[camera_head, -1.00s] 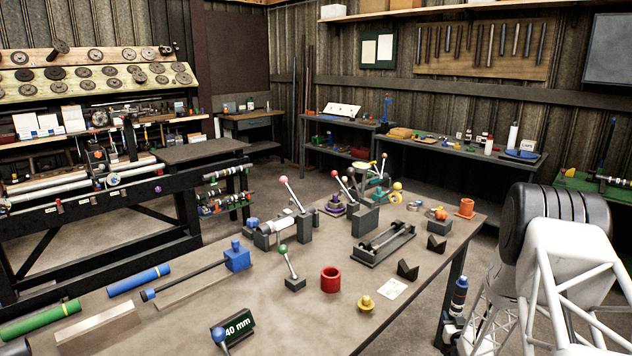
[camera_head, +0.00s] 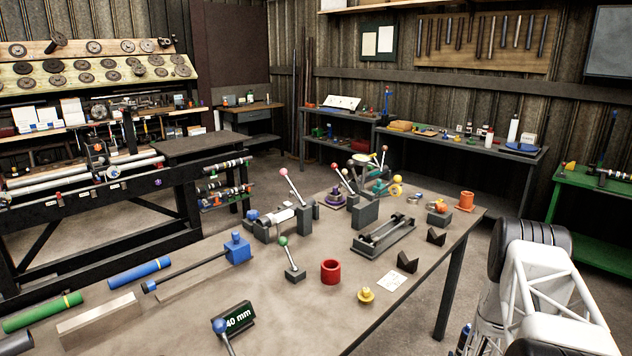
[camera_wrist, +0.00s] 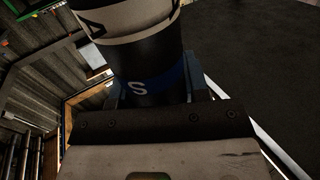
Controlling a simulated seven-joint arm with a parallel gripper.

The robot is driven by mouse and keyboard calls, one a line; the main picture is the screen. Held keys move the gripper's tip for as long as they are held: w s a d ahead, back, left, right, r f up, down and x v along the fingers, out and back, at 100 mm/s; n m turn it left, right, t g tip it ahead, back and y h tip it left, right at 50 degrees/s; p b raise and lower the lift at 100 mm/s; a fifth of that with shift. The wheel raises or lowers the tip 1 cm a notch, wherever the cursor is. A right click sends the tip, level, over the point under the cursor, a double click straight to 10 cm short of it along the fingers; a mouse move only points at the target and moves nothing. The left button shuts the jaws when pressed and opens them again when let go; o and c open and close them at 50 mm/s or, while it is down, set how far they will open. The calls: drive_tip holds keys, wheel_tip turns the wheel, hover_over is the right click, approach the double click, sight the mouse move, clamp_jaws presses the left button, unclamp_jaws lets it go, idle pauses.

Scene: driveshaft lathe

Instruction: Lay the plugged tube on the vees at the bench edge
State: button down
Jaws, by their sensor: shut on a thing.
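The two dark vee blocks (camera_head: 408,265) and (camera_head: 436,237) stand apart near the right edge of the bench, and nothing lies in them. In the wrist view a dark tube (camera_wrist: 152,55) has a pale band with black marks and a blue band lettered S. My gripper (camera_wrist: 157,90) is shut around it near the blue band. The tube's far end is cut off by the picture edge, so I cannot see a plug. In the head view only a small blue and dark part of the tube (camera_head: 464,337) shows at the bottom, right of the bench and below its top.
The bench top (camera_head: 300,325) carries a red cup (camera_head: 330,271), a yellow knobbed piece (camera_head: 366,295), a white card (camera_head: 394,283) and a dark two-rail fixture (camera_head: 385,237) near the vees. A bench leg (camera_head: 450,290) stands under the right edge.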

drive_tip(key=w+a+n+y, duration=0.1)
drive_tip(key=w+a+y, duration=0.1)
drive_tip(key=a, duration=1)
drive_tip(key=w+a+r+n+y, duration=0.1)
drive_tip(key=w+a+n+y, duration=0.1)
drive_tip(key=a, duration=1)
drive_tip(key=shift+w+a+n+t+y, duration=0.2)
drive_tip(key=shift+n+t+y, duration=0.15)
drive_tip(key=shift+y, duration=0.45)
